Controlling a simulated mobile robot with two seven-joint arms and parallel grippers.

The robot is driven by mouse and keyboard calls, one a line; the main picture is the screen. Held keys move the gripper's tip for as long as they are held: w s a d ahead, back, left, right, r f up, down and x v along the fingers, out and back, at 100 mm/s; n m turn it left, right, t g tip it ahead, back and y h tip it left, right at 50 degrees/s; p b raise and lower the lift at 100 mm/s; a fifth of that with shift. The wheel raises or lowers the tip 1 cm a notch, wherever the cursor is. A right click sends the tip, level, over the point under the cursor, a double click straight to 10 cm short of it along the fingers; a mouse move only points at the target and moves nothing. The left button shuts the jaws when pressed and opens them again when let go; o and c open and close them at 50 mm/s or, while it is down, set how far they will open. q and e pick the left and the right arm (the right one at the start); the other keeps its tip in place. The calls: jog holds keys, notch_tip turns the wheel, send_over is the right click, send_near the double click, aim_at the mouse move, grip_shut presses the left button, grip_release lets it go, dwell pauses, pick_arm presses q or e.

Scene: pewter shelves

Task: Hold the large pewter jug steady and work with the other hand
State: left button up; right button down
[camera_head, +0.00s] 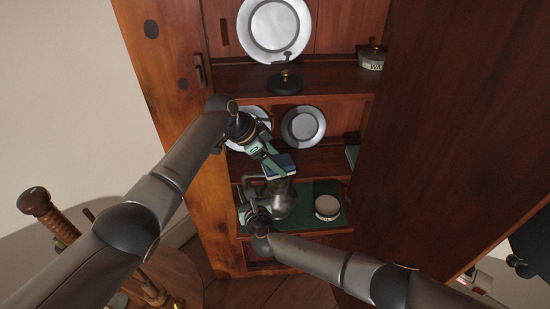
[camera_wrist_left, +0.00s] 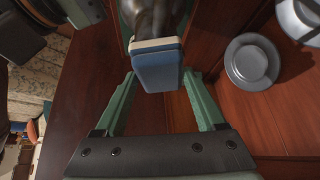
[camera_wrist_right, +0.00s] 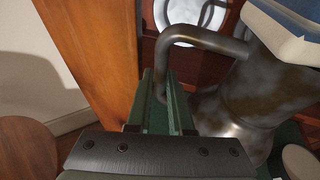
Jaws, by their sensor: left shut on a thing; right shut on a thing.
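The large pewter jug (camera_head: 284,204) stands on the green mat (camera_head: 322,187) on the cabinet's lowest visible shelf. My right gripper (camera_head: 256,211) is shut on its handle (camera_wrist_right: 190,34), at the jug's left side. The jug's body (camera_wrist_right: 250,95) fills the right of the right wrist view. My left gripper (camera_head: 275,164) is shut on a blue and cream block (camera_wrist_left: 157,66), held at the jug's top. The block (camera_wrist_right: 288,25) also shows in the right wrist view, in front of the jug's upper part. I cannot tell whether it touches the jug.
A round pale-lidded tin (camera_head: 327,207) stands right of the jug. Plates (camera_head: 303,127) lean on the shelf above. Higher up are a large plate (camera_head: 274,30), a black knobbed object (camera_head: 285,82) and a labelled tin (camera_head: 371,60). A wooden panel (camera_head: 455,100) bounds the right side.

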pick_arm(q)
jog(key=shift+d, duration=0.1)
jog(key=shift+d, duration=0.4)
jog(key=shift+s+a+f, duration=0.15)
jog(key=shift+a, duration=0.9)
jog(key=shift+d, duration=1.05)
jog(key=shift+a, duration=1)
jog(key=shift+w+d, duration=0.2)
jog(key=shift+d, duration=0.85)
jog(key=shift+s+a, duration=0.25)
jog(key=shift+a, duration=0.85)
jog(key=shift+w+d, duration=0.2)
jog(key=shift+d, duration=0.9)
jog(key=shift+s+a, duration=0.2)
jog(key=shift+a, duration=0.85)
